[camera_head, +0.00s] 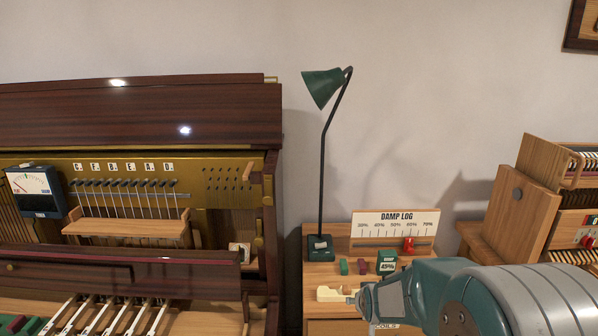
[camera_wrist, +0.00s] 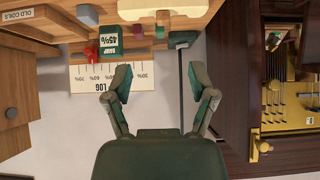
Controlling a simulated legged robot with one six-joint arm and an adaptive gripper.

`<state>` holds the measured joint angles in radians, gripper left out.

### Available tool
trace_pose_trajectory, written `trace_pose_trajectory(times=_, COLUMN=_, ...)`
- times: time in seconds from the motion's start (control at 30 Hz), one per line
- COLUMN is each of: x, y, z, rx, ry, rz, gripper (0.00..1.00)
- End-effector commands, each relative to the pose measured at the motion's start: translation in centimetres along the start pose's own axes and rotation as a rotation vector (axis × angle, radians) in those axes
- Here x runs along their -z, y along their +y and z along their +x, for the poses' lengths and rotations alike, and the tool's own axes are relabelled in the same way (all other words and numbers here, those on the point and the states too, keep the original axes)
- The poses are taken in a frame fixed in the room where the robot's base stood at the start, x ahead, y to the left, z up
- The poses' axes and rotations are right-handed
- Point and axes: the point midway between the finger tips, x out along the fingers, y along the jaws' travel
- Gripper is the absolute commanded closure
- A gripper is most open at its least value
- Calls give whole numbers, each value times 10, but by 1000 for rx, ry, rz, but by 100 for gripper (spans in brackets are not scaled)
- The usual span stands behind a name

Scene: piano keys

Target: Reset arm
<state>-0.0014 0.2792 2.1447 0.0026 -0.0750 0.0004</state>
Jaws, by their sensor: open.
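My arm reaches in from the lower right of the head view, with my gripper (camera_head: 366,300) in front of the small wooden cabinet (camera_head: 335,328). In the wrist view my gripper (camera_wrist: 162,88) is open, its two fingers apart with nothing between them. That view looks upside down. The damp log board (camera_head: 396,225) stands at the back of the cabinet top with a red marker (camera_head: 408,245) on it. The board also shows in the wrist view (camera_wrist: 83,79), left of the fingers.
A green lamp (camera_head: 322,86) stands on the cabinet's left side. A green 45% block (camera_head: 387,262) and a pale tray (camera_head: 335,294) are near my gripper. An open piano (camera_head: 140,100) is at left, a wooden unit (camera_head: 525,200) at right.

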Motion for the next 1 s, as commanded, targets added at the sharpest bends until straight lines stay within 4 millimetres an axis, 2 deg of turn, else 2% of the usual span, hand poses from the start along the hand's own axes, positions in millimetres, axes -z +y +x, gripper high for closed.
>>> trace_pose_trajectory(times=0.03, x=4, y=0, z=-21, rx=0, ry=-6, rz=0, gripper=27)
trace_pose_trajectory(times=0.27, x=0, y=0, z=-105, rx=0, ry=-77, rz=-1, gripper=27)
trace_pose_trajectory(times=0.43, x=-17, y=0, z=-165, rx=0, ry=-131, rz=-1, gripper=27)
trace_pose_trajectory(times=0.6, x=-42, y=0, z=-221, rx=0, ry=-183, rz=-1, gripper=27)
trace_pose_trajectory(times=0.8, x=-82, y=1, z=-278, rx=-1, ry=-246, rz=-2, gripper=27)
trace_pose_trajectory(times=0.9, x=-100, y=1, z=-298, rx=-1, ry=-272, rz=-2, gripper=27)
trace_pose_trajectory(times=1.0, x=-112, y=1, z=-310, rx=-1, ry=-291, rz=-2, gripper=27)
